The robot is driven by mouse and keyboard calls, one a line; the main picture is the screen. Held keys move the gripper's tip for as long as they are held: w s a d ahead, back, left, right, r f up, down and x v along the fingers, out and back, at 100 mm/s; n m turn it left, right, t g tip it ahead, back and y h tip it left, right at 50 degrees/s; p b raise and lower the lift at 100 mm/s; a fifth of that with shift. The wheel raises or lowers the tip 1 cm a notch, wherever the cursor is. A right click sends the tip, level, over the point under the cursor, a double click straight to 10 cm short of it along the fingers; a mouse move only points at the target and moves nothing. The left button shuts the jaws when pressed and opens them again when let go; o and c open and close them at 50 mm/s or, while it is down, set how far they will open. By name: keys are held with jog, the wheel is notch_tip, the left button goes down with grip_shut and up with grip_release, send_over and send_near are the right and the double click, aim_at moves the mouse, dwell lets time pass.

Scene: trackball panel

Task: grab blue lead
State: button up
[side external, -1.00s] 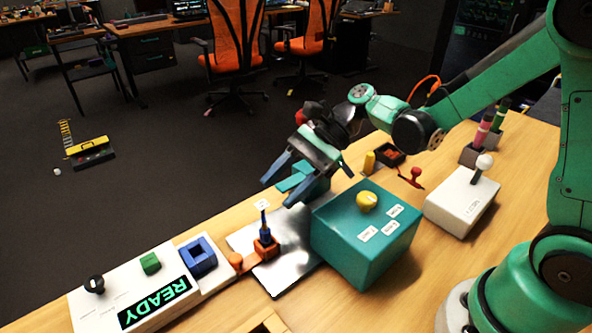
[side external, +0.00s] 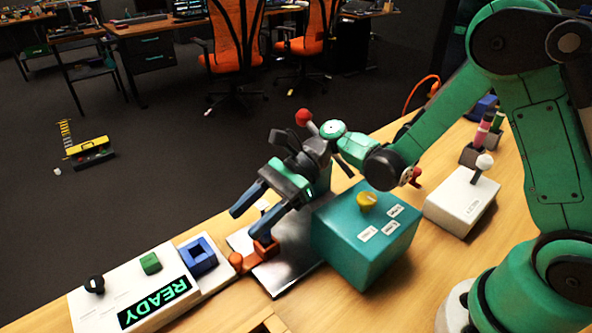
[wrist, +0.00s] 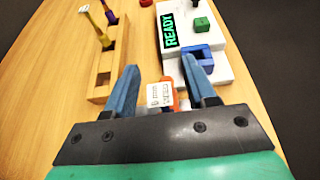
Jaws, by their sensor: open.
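My gripper (side external: 246,225) is open and tilted downward over the metal plate (side external: 288,272). In the wrist view, its two blue fingers (wrist: 158,67) stand apart, with a white printed tag (wrist: 158,95) and part of an orange holder (wrist: 167,83) between them. In the side view, the orange holder (side external: 265,250) sits on the plate just beneath the lower finger. The blue lead, seen upright in this holder earlier, is now hidden behind the fingers in the side view. I cannot tell whether a finger touches it.
A teal box (side external: 350,240) with a yellow knob stands close right of my gripper. A white panel (side external: 130,300) reading READY, with a blue square socket (side external: 198,257), lies left. A wooden rack (wrist: 101,82) holds leads. A white joystick box (side external: 460,202) stands farther right.

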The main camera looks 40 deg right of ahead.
grip_shut()
dwell(1.3)
